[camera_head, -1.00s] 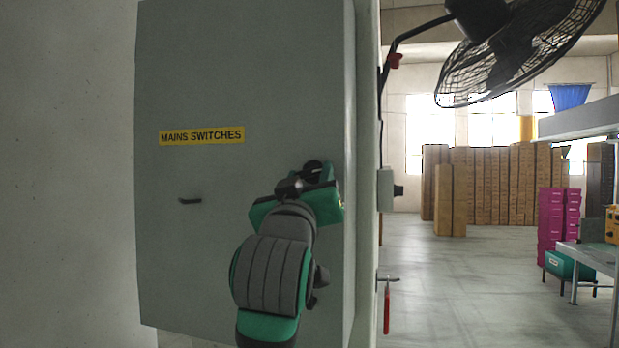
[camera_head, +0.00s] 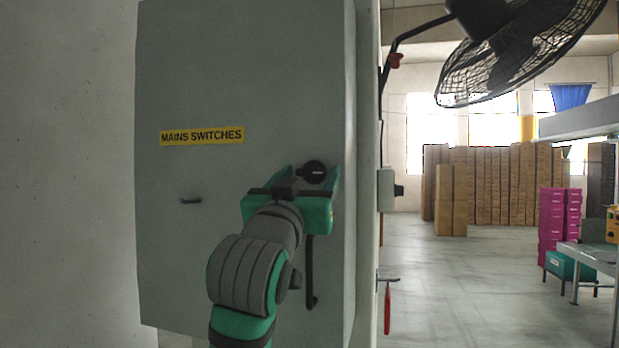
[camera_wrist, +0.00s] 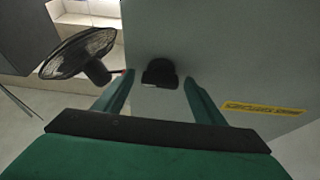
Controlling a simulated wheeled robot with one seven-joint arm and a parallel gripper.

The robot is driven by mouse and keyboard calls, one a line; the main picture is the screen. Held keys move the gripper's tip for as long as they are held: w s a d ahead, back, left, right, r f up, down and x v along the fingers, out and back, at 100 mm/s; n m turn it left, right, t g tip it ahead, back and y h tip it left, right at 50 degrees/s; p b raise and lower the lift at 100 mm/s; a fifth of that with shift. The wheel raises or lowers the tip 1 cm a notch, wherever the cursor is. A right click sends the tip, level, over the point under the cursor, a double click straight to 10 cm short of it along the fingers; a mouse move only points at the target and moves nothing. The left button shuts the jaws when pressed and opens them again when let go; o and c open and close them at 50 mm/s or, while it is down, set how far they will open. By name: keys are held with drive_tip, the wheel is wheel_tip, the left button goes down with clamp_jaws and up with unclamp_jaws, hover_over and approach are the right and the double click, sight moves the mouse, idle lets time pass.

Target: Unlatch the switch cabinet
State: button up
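The grey switch cabinet (camera_head: 240,70) is shut and bears a yellow "MAINS SWITCHES" label (camera_head: 202,136). A round black latch knob (camera_head: 314,172) with a pale mark sits near the right edge of its door. A dark vertical bar (camera_head: 310,275), seemingly a door handle, shows below it, partly behind my arm. My gripper (camera_head: 306,178) is in front of the knob. In the wrist view, the two green fingers of my gripper (camera_wrist: 159,77) are apart, with the knob (camera_wrist: 160,72) between or just beyond their tips. Gaps show on both sides; I see no contact.
A small dark fitting (camera_head: 190,201) is on the door's left part. A fan (camera_head: 515,45) is mounted at upper right, also visible in the wrist view (camera_wrist: 78,55). A grey box (camera_head: 386,190) is on the wall edge beside the cabinet.

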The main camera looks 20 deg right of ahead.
drive_tip(key=shift+s+a+f, duration=0.1)
drive_tip(key=v, duration=1)
drive_tip(key=shift+s+a, duration=0.2)
drive_tip(key=shift+a+f, duration=0.1)
drive_tip(key=shift+f, duration=0.05)
